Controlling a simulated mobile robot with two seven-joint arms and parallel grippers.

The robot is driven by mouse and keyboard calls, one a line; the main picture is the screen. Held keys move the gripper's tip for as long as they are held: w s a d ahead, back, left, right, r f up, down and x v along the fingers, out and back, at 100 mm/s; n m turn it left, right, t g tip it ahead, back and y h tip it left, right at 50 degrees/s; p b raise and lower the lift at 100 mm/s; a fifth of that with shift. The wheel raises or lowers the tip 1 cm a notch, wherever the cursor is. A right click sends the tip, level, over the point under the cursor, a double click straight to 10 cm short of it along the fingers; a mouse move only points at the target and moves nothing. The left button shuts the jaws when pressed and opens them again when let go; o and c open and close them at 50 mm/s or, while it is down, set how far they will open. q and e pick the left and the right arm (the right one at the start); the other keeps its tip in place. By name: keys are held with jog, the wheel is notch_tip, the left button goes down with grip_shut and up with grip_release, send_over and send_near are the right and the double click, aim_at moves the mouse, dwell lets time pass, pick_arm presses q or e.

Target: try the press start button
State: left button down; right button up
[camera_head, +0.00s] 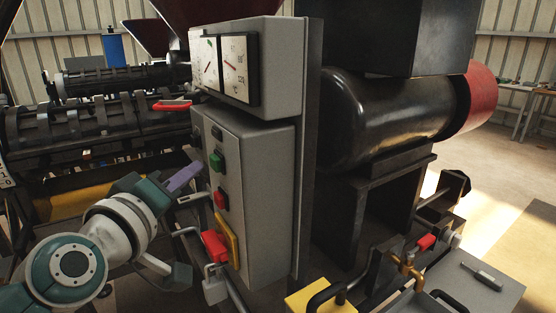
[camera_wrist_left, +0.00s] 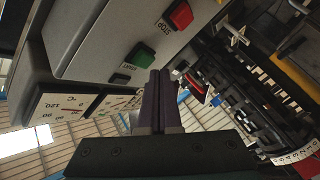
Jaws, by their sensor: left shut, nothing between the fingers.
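The grey control box (camera_head: 255,200) of the press stands in the middle of the head view. Its green start button (camera_head: 216,160) sits on the left-facing panel, above the red stop button (camera_head: 220,199). In the left wrist view the green button (camera_wrist_left: 141,55) and the red button (camera_wrist_left: 180,15) both show with labels beside them. My left gripper (camera_head: 192,172) is shut and empty, its purple fingers pointing toward the panel just left of the green button. In the wrist view the fingertips (camera_wrist_left: 163,75) appear just below the green button; I cannot tell the exact gap. My right gripper is out of view.
Above the box is a gauge housing (camera_head: 275,65) with two dials. Below the buttons are a yellow plate (camera_head: 228,240), a red handle (camera_head: 214,245) and a grey padlock (camera_head: 215,285). A black barrel machine (camera_head: 95,120) lies behind my left arm. A black motor (camera_head: 385,115) stands right.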

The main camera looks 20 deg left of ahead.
pick_arm(q)
jog(key=shift+w+d, duration=0.1)
dwell(0.7)
jog(key=shift+w+d, duration=0.2)
jog(key=shift+w+d, duration=0.3)
jog(key=shift+w, duration=0.05)
dwell(0.8)
dwell(0.4)
jog(key=shift+s+a, duration=0.55)
jog(key=shift+s, duration=0.1)
jog(key=shift+s+a+p, duration=0.35)
jog(key=shift+s+a, duration=1.3)
jog(key=shift+s, duration=0.25)
